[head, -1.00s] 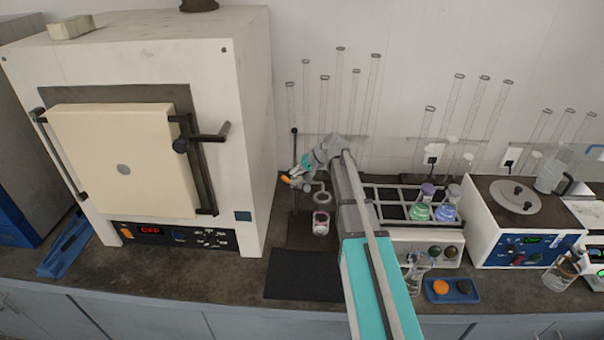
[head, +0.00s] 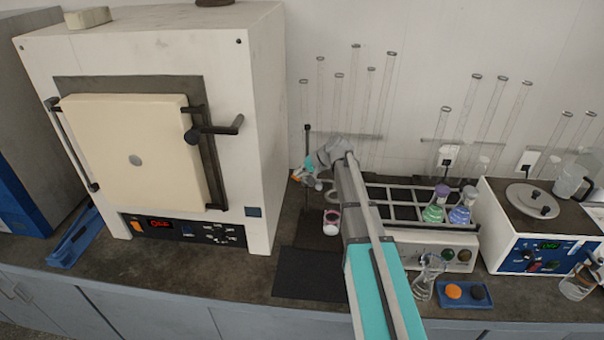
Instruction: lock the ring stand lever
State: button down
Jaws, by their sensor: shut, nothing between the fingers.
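The ring stand is a thin dark upright rod (head: 307,140) on the bench, right of the white furnace. Its ring (head: 332,195) sits at the lower right of the rod, above a small jar with a pink-red band (head: 332,221). My gripper (head: 303,174) is at the rod, at about the height of the clamp, and looks shut and empty. A small orange bit, possibly the lever, shows at the gripper's left side. The gripper and wrist hide most of the clamp, and I cannot tell the lever's position or whether the fingers touch it.
The furnace (head: 262,150) stands close on the left. A rack (head: 400,190) with flasks is right of my arm. Further right are a hotplate device (head: 520,262) and a blue tray (head: 465,300). A dark mat (head: 308,275) lies clear in front of the stand.

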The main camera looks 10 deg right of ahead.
aim_at(307, 185)
jog(key=shift+d, duration=0.15)
jog(key=shift+s+d+r, duration=0.2)
jog(key=shift+s+d, duration=0.05)
jog(key=shift+d, duration=0.35)
dwell(0.3)
jog(key=shift+d+r+p, duration=0.15)
jog(key=shift+p, duration=0.2)
jog(key=shift+p+v, duration=0.65)
jog(key=shift+v, duration=0.2)
jog(key=p+v, duration=0.8)
jog(key=v, duration=0.4)
jog(key=shift+s, duration=0.1)
